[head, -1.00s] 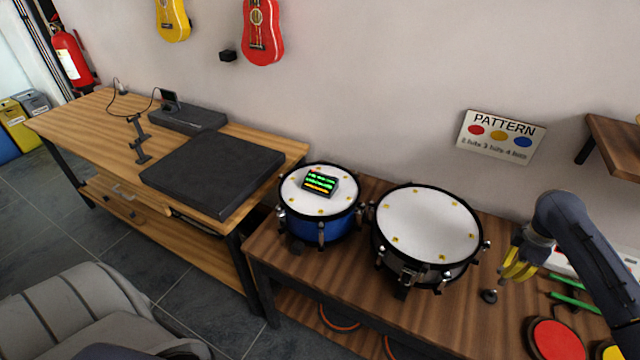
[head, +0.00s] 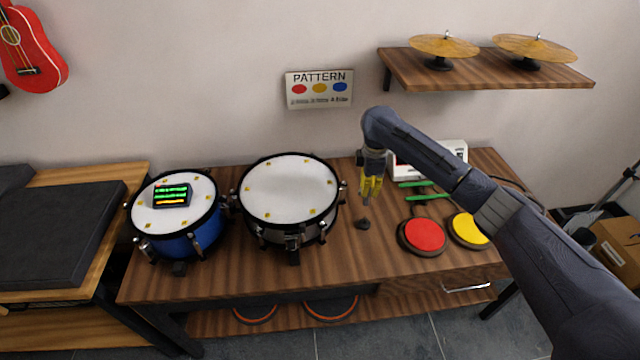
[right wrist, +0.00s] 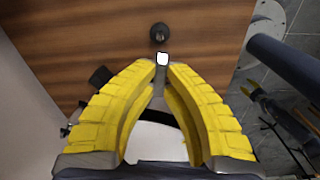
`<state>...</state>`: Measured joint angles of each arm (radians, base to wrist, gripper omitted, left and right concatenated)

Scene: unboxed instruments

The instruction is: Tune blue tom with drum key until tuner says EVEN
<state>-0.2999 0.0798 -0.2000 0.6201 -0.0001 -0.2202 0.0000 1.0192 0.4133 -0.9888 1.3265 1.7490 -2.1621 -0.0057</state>
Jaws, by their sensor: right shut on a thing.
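The blue tom (head: 205,236) stands at the left of the wooden table, with a white head and several lugs around its rim. The tuner (head: 172,195) lies on that head; its screen shows green bars and a yellow-orange one, and I cannot read any word. My right gripper (head: 369,194) is above the table, right of the grey drum. Its yellow fingers are shut on a small pale metal piece (right wrist: 162,59), which looks like the drum key and is mostly hidden by the fingers. My left gripper is not in view.
A small dark stand (head: 363,223) is on the table just below my right gripper. The grey drum (head: 268,234) stands between it and the blue tom. Red (head: 425,235) and yellow (head: 468,229) pads and green sticks (head: 428,197) lie to the right. A cymbal shelf (head: 480,72) hangs above.

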